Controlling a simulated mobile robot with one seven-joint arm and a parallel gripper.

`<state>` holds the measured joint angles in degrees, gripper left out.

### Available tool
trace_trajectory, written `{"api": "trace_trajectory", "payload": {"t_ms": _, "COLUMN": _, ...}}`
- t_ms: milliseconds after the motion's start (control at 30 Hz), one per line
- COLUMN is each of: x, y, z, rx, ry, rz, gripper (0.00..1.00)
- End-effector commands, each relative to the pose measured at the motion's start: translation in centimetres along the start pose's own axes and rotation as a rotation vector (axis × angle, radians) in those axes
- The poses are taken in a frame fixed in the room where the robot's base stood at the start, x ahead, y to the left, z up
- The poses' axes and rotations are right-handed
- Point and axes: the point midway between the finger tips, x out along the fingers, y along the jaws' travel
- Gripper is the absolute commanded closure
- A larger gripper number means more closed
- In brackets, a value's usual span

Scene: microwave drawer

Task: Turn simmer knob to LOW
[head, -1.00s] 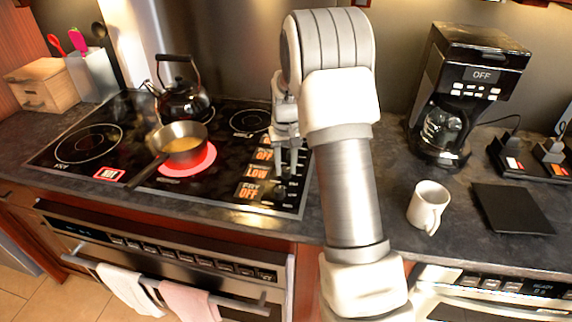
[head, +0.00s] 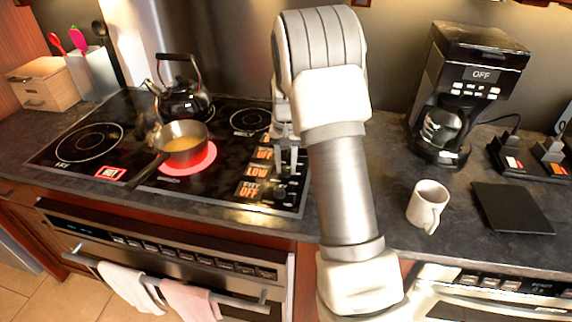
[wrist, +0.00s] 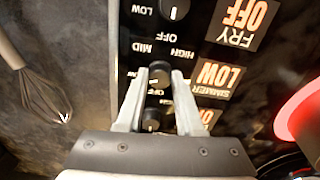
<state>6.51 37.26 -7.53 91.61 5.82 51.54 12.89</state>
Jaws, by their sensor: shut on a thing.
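The simmer knob (wrist: 158,78) is a dark round knob on the black cooktop, and it sits between the fingertips of my gripper (wrist: 158,73) in the wrist view. The fingers are shut on it from both sides. Beside it, the orange simmer display (wrist: 217,73) reads LOW, and the same display (head: 257,172) shows LOW in the head view. My gripper (head: 289,168) reaches down to the knob row at the cooktop's right side, and my arm hides part of this area.
A saucepan (head: 180,143) stands on a glowing red burner, with a black kettle (head: 183,100) behind. Another knob (wrist: 173,9), beside the display reading FRY OFF (wrist: 243,22), is close by. A white mug (head: 427,203) and coffee maker (head: 465,85) stand right. A whisk (wrist: 42,100) lies on the counter.

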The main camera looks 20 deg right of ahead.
Motion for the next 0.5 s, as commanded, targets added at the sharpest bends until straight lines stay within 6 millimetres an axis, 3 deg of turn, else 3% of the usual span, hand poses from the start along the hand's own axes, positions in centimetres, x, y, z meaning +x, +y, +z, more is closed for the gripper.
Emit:
{"api": "trace_trajectory", "payload": {"t_ms": 67, "x": -0.09, "y": -0.04, "z": -0.07, "rx": -0.001, "ry": 0.003, "rz": -0.001, "gripper": 1.0}}
{"api": "trace_trajectory", "payload": {"t_ms": 100, "x": -0.09, "y": -0.04, "z": -0.07, "rx": -0.001, "ry": 0.003, "rz": -0.001, "gripper": 0.57}}
{"api": "trace_trajectory", "payload": {"t_ms": 233, "x": -0.07, "y": -0.03, "z": -0.05, "rx": -0.001, "ry": 0.002, "rz": -0.001, "gripper": 0.34}}
{"api": "trace_trajectory", "payload": {"t_ms": 500, "x": -0.06, "y": -0.01, "z": -0.02, "rx": -0.001, "ry": 0.001, "rz": 0.0, "gripper": 0.34}}
